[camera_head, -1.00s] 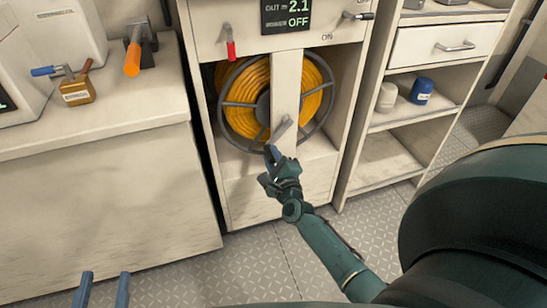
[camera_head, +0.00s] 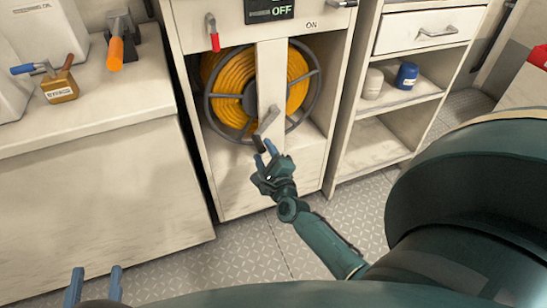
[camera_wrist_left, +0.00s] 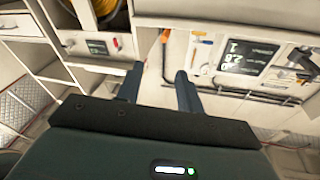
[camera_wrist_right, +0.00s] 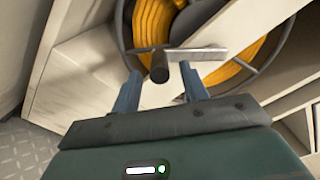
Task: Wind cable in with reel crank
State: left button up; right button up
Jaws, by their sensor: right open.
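The reel (camera_head: 318,95) sits in a cabinet recess behind a pale upright post, with yellow-orange cable (camera_head: 232,80) coiled on it. Its crank (camera_head: 267,121) is a grey arm on the post, with a dark grip at its lower end. In the right wrist view, the crank's dark grip (camera_wrist_right: 159,68) appears between the fingertips, and its arm runs off to the right. My right gripper (camera_head: 265,154) is open just below the grip; contact cannot be told. My left gripper (camera_head: 97,271) is open and empty at the lower left, away from the reel.
A display (camera_head: 268,10) reading OFF and a red-handled lever (camera_head: 213,38) are above the reel. Shelves (camera_head: 385,110) stand at right. The floor in front is clear.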

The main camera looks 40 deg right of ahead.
aim_at(260, 146)
pick_arm(q)
jog(key=shift+w+a+f+n+g+y+p, duration=0.15)
jog(key=shift+a+f+n+g+y+p, duration=0.2)
jog(key=shift+a+n+g+y+p, duration=0.35)
pick_arm(e)
jog(key=v, duration=1)
pick_arm(q)
jog(key=shift+d, duration=0.2)
pick_arm(e)
jog(key=w+d+m+b, duration=0.1)
jog(key=w+m, duration=0.2)
jog(key=w, duration=0.1)
jog(key=w+d+m+b, duration=0.1)
jog(key=w+m+b, duration=0.1)
jog(key=w, duration=0.3)
jog(key=w+d+m+b, duration=0.1)
jog(key=w+m+b, duration=0.1)
jog(key=w+m, duration=0.2)
jog(key=shift+w+d+f, duration=0.1)
jog(key=shift+w+d, duration=0.1)
jog(key=shift+w, duration=0.05)
pick_arm(q)
jog(key=shift+d+m+t+h, duration=0.3)
jog(key=shift+d+t+h, duration=0.5)
jog(key=shift+h, duration=0.1)
pick_arm(e)
jog(key=shift+c, duration=0.5)
grip_shut()
